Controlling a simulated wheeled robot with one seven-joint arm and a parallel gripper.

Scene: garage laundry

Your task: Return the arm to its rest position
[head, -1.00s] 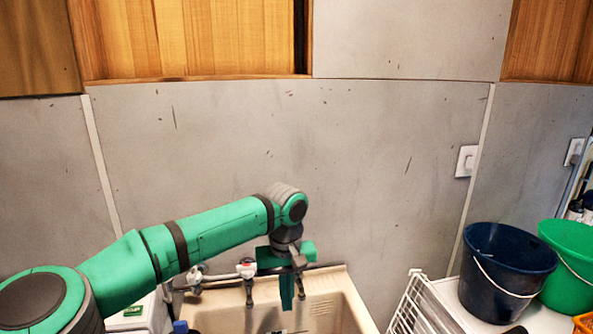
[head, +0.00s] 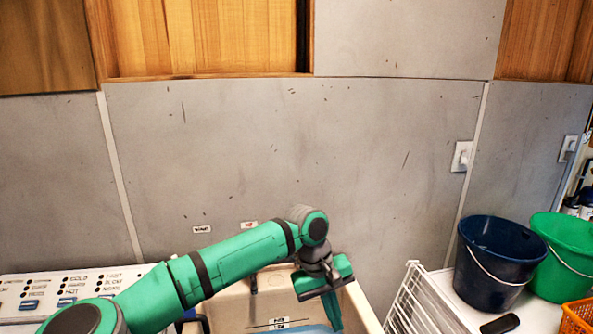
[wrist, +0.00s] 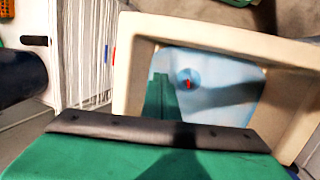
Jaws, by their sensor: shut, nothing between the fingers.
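My green arm reaches from the lower left of the head view, and my gripper (head: 334,318) points down over the beige sink (head: 363,312). Its fingers are together with nothing between them. In the wrist view my gripper (wrist: 160,80) hangs above the same sink (wrist: 128,70), whose inside shows a light blue surface with a round darker spot and a red mark. I cannot tell whether the fingers are below the rim's height. My arm hides part of the sink's left side in the head view.
A white wire rack (head: 408,300) stands right of the sink. Beyond it, a dark blue bucket (head: 488,270) and a green bucket (head: 565,262) stand on a white top. A control panel (head: 70,290) is at left.

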